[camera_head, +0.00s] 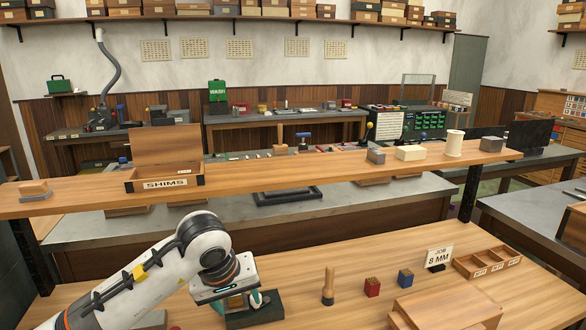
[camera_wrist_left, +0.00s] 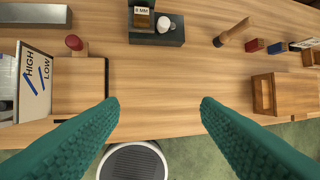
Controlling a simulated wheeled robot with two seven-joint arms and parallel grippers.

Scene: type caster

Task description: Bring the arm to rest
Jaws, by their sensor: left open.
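My left arm comes in from the lower left of the head view. Its gripper (camera_head: 245,302) is over the wooden bench, in front of a dark block (camera_head: 268,312) that it partly covers. In the left wrist view the two green fingers (camera_wrist_left: 160,105) stand wide apart with nothing between them. Bare bench top and its near edge show between and beyond them. The dark block (camera_wrist_left: 172,37), with an "8 MM" label and a white round piece, lies beyond the fingertips. My right gripper is not in view.
On the bench stand a wooden mallet-like tool (camera_head: 328,287), a red block (camera_head: 372,288), a blue block (camera_head: 405,279), a "JOB 8 MM" sign (camera_head: 439,256), a compartment tray (camera_head: 512,262) and a wooden box (camera_head: 450,312). A raised shelf (camera_head: 270,180) crosses behind. A HIGH/LOW panel (camera_wrist_left: 35,82) is left.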

